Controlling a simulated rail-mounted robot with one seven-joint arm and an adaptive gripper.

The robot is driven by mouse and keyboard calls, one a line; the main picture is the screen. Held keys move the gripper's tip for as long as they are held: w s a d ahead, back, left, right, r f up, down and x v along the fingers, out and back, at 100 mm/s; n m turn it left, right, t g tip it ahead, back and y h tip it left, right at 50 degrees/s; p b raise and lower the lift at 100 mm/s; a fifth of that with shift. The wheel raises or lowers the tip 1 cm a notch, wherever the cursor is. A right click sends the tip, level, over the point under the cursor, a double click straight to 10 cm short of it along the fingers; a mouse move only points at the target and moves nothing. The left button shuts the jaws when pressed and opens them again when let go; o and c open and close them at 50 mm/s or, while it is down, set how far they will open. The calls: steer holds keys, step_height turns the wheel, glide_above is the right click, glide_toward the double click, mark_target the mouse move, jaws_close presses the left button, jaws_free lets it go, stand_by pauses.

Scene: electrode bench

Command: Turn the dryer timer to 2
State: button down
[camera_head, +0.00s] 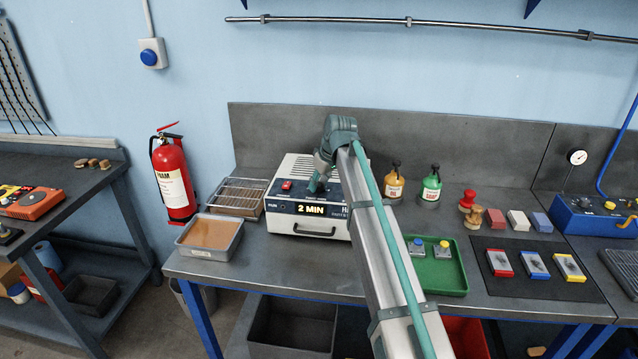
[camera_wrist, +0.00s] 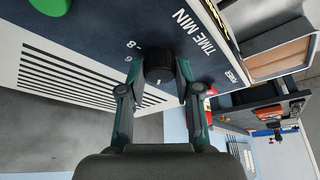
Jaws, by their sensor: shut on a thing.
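The dryer (camera_head: 290,222) is a white box with a dark front panel on the bench. Its display (camera_head: 311,209) reads "2 MIN". My gripper (camera_head: 318,186) is at the panel, just above the display, and my arm hides the panel's right part. In the wrist view the black timer knob (camera_wrist: 158,66) sits between the two fingers of my gripper (camera_wrist: 158,84), which are shut on it. Marks 6 and 8 and the words "TIME MIN" (camera_wrist: 194,32) show beside the knob. The other marks are hidden.
A wire rack (camera_head: 238,193) and a tray of brown material (camera_head: 210,236) stand left of the dryer. A green tray (camera_head: 440,270) with two small blocks and two bottles (camera_head: 432,184) stand right of it. My arm crosses the bench front.

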steer(key=c, duration=0.8)
jaws_free()
steer(key=v, duration=1.2)
steer(key=shift+a+r, duration=0.1)
